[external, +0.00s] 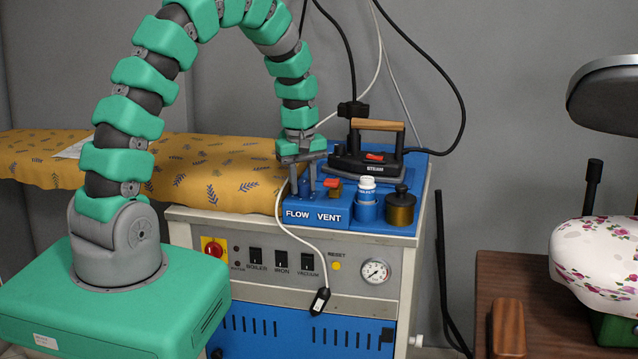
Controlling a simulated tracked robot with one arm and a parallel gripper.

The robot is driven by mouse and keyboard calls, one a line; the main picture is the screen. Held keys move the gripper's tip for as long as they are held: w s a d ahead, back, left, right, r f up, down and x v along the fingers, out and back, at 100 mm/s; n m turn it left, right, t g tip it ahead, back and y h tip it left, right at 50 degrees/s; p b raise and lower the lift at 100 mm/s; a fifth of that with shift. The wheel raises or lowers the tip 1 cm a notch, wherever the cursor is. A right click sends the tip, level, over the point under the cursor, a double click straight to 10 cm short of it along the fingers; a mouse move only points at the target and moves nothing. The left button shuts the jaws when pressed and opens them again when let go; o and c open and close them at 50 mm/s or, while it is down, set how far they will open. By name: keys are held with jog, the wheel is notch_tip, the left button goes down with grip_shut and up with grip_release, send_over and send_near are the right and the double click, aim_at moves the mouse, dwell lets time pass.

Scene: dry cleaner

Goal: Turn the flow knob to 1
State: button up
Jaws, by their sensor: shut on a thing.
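A blue box (318,217) labelled FLOW and VENT stands at the front left of the blue top of the steam cabinet. My gripper (303,188) points straight down over the FLOW end of this box, with its fingers at the box's top. It is shut on the flow knob, which is mostly hidden by the fingers. The knob's pointer and its scale numbers cannot be read in this view. A red-topped control (332,184) sits above the VENT label, just right of my gripper.
A steam iron (365,163) with a wooden handle stands behind the box. A white-capped blue bottle (367,204) and a brass canister (400,210) stand to the right. A white cable (277,215) hangs down the cabinet front beside my gripper. A yellow ironing board (215,172) lies behind left.

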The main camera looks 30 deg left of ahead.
aim_at(308, 180)
jog(key=shift+m, duration=0.4)
jog(key=m+b, duration=0.2)
jog(key=m, duration=0.3)
jog(key=shift+w, duration=0.1)
jog(key=m+b, duration=0.1)
jog(key=m, duration=0.5)
jog(key=shift+b, duration=0.3)
jog(key=o, duration=1)
jog(key=shift+r, duration=0.1)
jog(key=r, duration=1.3)
jog(key=shift+w+a+r, duration=0.15)
jog(key=shift+a+r, duration=0.1)
